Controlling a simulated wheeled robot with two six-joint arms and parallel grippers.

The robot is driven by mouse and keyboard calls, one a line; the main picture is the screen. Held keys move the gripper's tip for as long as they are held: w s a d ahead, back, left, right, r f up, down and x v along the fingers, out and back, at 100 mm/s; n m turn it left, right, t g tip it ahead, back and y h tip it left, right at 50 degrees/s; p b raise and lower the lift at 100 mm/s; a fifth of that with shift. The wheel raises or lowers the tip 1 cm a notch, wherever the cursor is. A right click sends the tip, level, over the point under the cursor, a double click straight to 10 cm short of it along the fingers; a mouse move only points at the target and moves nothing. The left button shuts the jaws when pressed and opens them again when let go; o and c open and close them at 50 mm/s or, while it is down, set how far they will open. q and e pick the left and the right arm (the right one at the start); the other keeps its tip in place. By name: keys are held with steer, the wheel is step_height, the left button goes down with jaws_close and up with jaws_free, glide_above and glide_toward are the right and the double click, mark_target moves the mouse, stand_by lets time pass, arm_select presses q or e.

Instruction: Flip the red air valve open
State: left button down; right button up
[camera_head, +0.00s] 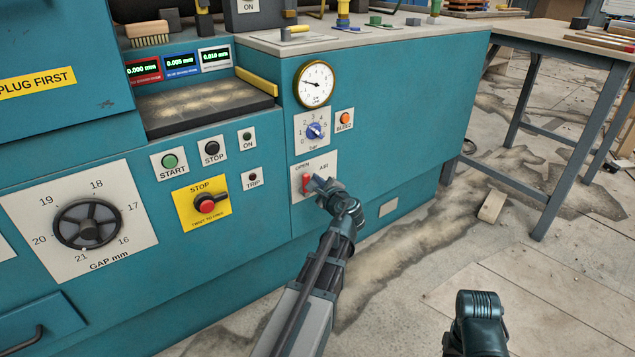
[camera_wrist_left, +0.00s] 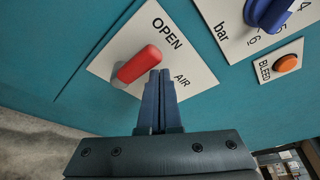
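The red air valve (camera_head: 306,184) is a short red lever on a white plate marked OPEN and AIR, on the teal machine front. In the head view it stands roughly upright below the OPEN label. In the left wrist view the red lever (camera_wrist_left: 138,64) shows large, left of my fingers. My left gripper (camera_head: 319,183) is close to the plate, just right of the lever. In the wrist view its two fingers (camera_wrist_left: 160,90) lie together with nothing between them. I cannot tell whether they touch the lever.
Above the valve are a blue bar knob (camera_head: 314,131), an orange BLEED button (camera_head: 345,118) and a round gauge (camera_head: 314,84). A red STOP switch (camera_head: 205,205) sits to the left.

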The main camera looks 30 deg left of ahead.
arm_select(q)
steer(key=w, duration=0.2)
steer(key=w+d, duration=0.1)
steer(key=shift+w+d, duration=0.15)
steer(key=shift+w, duration=0.2)
steer(key=f+v, duration=0.2)
steer(key=v, duration=0.8)
steer(key=shift+s, duration=0.45)
arm_select(e)
steer(key=shift+w+d, duration=0.2)
steer(key=shift+d, duration=0.3)
arm_select(q)
steer(key=shift+d, duration=0.1)
steer(key=s+d+f+n+g+h+p, duration=0.2)
steer(key=s+d+n+g+h+p, duration=0.15)
steer(key=s+d, duration=0.5)
steer(key=s+d+f+n+g+h+p, duration=0.1)
steer(key=s+d+n+g+h+p, duration=0.3)
steer(key=d, duration=0.7)
steer(key=s+d+f+n+g+h+p, duration=0.25)
steer(key=s+d+p, duration=0.25)
steer(key=s+d, duration=0.35)
step_height(320, 180, up, 39)
steer(key=d+h+p, duration=0.1)
steer(key=p, duration=3.7)
steer(key=shift+d+f+n, duration=0.2)
steer(key=shift+d+n, duration=0.2)
arm_select(e)
step_height(320, 180, up, 51)
steer(key=shift+f, duration=0.2)
